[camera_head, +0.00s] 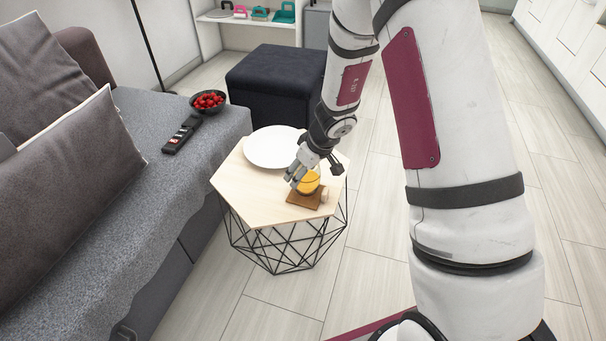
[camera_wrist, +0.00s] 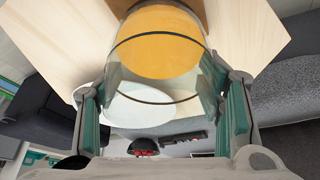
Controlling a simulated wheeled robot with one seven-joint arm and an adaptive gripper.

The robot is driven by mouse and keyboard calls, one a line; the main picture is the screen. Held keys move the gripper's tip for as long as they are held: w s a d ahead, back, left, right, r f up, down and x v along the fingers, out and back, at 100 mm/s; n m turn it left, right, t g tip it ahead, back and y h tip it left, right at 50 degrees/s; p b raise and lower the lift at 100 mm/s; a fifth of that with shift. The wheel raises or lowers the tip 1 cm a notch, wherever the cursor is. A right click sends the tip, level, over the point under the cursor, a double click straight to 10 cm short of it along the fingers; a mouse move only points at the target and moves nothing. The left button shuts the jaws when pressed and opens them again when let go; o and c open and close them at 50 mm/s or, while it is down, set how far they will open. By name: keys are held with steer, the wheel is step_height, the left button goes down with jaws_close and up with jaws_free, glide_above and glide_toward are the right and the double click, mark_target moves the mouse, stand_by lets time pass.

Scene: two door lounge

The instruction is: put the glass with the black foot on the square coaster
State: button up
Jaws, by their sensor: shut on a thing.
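A clear glass (camera_head: 307,182) with orange liquid is between the fingers of my gripper (camera_head: 300,172), at the front right of the hexagonal table. It also fills the middle of the wrist view (camera_wrist: 158,50), with a finger on each side. A brown square coaster (camera_head: 294,198) lies on the table under the glass. A brown edge of it shows behind the glass in the wrist view (camera_wrist: 197,8). I cannot tell whether the glass touches the coaster. Its foot is hidden, so its colour cannot be seen.
The pale wooden tabletop (camera_head: 240,185) also holds a white plate (camera_head: 270,147) behind the gripper and a small pale round object (camera_head: 325,194) right beside the coaster. A grey sofa (camera_head: 110,215) with a black remote (camera_head: 180,136) and a bowl of red fruit (camera_head: 208,102) stands left. A dark ottoman (camera_head: 270,80) stands behind.

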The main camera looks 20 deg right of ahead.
steer(key=shift+f, duration=0.45)
steer(key=shift+f+b, duration=0.15)
steer(key=shift+b, duration=0.15)
steer(key=o, duration=1.3)
steer(key=shift+c, duration=0.2)
steer(key=shift+r, duration=0.2)
